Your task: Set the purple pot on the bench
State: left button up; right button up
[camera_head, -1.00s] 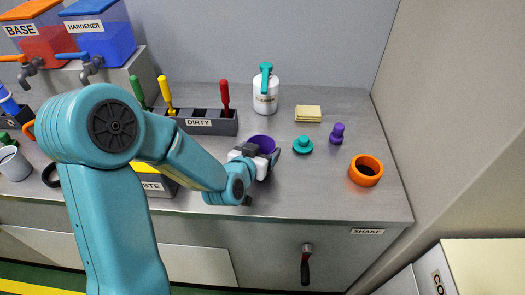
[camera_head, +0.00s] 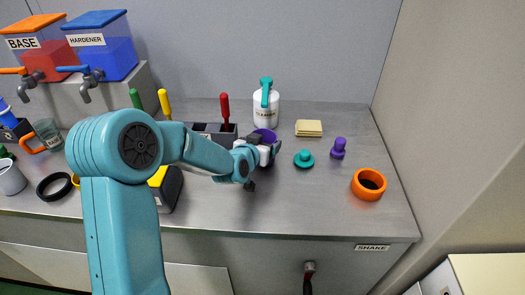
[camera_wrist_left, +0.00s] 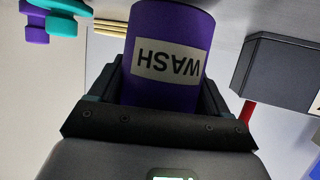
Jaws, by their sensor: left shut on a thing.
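The purple pot (camera_head: 266,134) is in my left gripper (camera_head: 264,149), in front of the white bottle. In the left wrist view the purple pot (camera_wrist_left: 185,25) fills the space between the two dark fingers, and its pale WASH label appears upside down. My left gripper is shut on the pot's sides. The arm hides part of the pot in the head view. The bench (camera_head: 310,210) is a grey metal top under it. I cannot tell whether the pot's base touches the bench. My right gripper is not in view.
A teal lid (camera_head: 304,159), a purple stopper (camera_head: 338,148) and an orange ring (camera_head: 369,184) lie to the right. The white bottle (camera_head: 266,108), yellow sponges (camera_head: 308,128) and DIRTY rack (camera_head: 211,129) are behind. The bench's front right is clear.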

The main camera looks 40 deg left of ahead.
aim_at(264, 134)
pick_arm(q)
jog(key=shift+w+a+b, duration=0.15)
jog(key=shift+w+a, duration=0.3)
jog(key=shift+w, duration=0.3)
jog(key=shift+w+a+b, duration=0.15)
jog(key=shift+w+a, duration=0.3)
jog(key=shift+w, duration=0.25)
jog(key=shift+w+a+b, duration=0.15)
jog(key=shift+w+a, duration=0.3)
jog(key=shift+w, duration=0.3)
jog(key=shift+b, duration=0.5)
jog(key=shift+f+b, duration=0.5)
jog(key=o, duration=1)
jog(key=v, duration=1.6)
jog(key=shift+s+r+b, duration=0.15)
jog(key=shift+r+b, duration=0.05)
jog(key=shift+b, duration=0.1)
